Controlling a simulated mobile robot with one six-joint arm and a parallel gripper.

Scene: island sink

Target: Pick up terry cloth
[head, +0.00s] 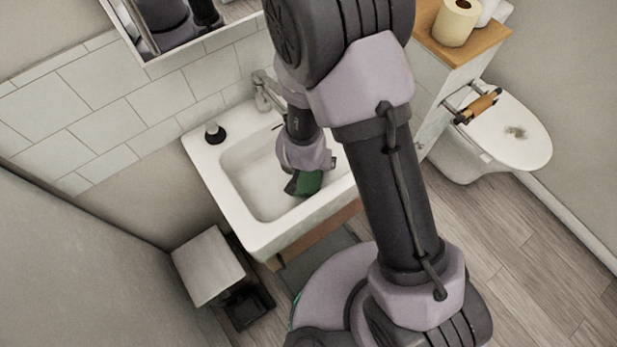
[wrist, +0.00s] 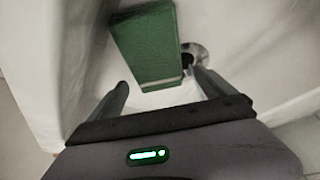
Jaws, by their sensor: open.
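The terry cloth is a green, block-like folded piece (wrist: 150,48) with a pale stripe near its lower edge. It lies in the white sink basin, next to the drain, in the wrist view. In the head view a green patch of it (head: 309,183) shows at my gripper, partly hidden by the gripper. My gripper (wrist: 160,88) is open, with its two fingers apart; the lower end of the cloth lies in the picture between the fingertips. I cannot tell whether the fingers touch it.
The sink (head: 247,212) has walls around the basin and a faucet (head: 268,92) at the back. A dark soap dispenser (head: 214,132) stands on its left rim. A toilet (head: 510,135) is at right, a bin (head: 207,266) at lower left. A mirror (head: 185,25) hangs above.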

